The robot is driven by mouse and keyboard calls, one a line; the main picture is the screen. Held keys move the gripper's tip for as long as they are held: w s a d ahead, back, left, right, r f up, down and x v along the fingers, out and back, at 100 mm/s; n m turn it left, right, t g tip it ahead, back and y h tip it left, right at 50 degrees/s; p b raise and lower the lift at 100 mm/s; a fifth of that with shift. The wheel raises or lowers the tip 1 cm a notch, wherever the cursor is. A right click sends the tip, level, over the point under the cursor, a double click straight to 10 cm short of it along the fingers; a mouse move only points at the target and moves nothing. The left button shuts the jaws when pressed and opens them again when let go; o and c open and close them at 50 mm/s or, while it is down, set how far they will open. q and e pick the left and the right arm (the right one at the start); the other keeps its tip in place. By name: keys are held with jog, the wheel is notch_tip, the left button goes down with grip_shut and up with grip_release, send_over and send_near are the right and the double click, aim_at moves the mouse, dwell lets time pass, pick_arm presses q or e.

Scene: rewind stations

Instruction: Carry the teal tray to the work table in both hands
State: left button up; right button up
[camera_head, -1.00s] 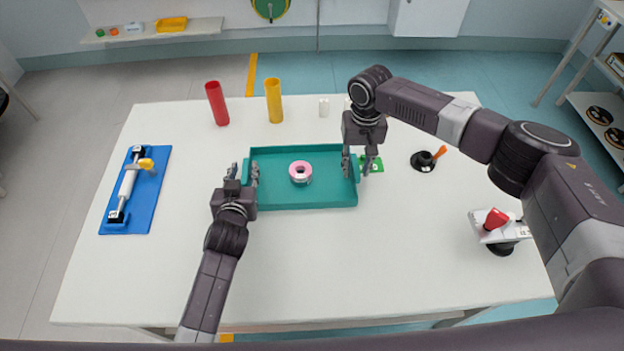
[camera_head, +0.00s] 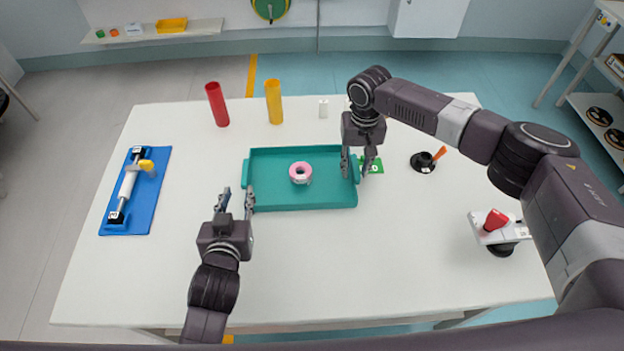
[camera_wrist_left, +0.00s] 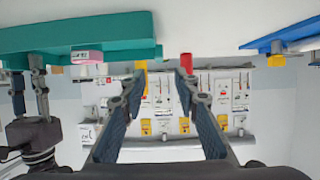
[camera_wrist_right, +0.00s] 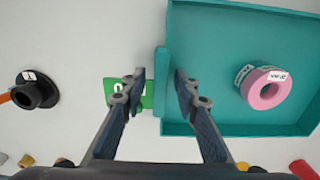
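The teal tray (camera_head: 275,195) lies on the white work table (camera_head: 300,275) with a pink-and-white roll (camera_head: 300,165) in it. My left gripper (camera_head: 236,197) is open and empty, in front of the tray's left end and apart from it. The left wrist view shows its spread fingers (camera_wrist_left: 156,82) with nothing between them, and the tray (camera_wrist_left: 100,30) to the left. My right gripper (camera_head: 357,170) is at the tray's right end. In the right wrist view its open fingers (camera_wrist_right: 160,85) stand either side of the tray's end handle (camera_wrist_right: 160,65), with gaps visible.
A blue fixture board (camera_head: 130,205) lies at the left. Red (camera_head: 216,104) and yellow (camera_head: 273,101) cylinders stand behind the tray. A green card (camera_head: 373,166), a black holder (camera_head: 423,162) and a red-topped device (camera_head: 497,225) are at the right. The table front is clear.

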pick_arm(q)
jog(key=shift+s+r, duration=0.15)
jog(key=shift+s, duration=0.15)
pick_arm(e)
jog(key=shift+r, duration=0.25)
notch_tip(320, 180, up, 12)
jog(key=shift+f, duration=0.25)
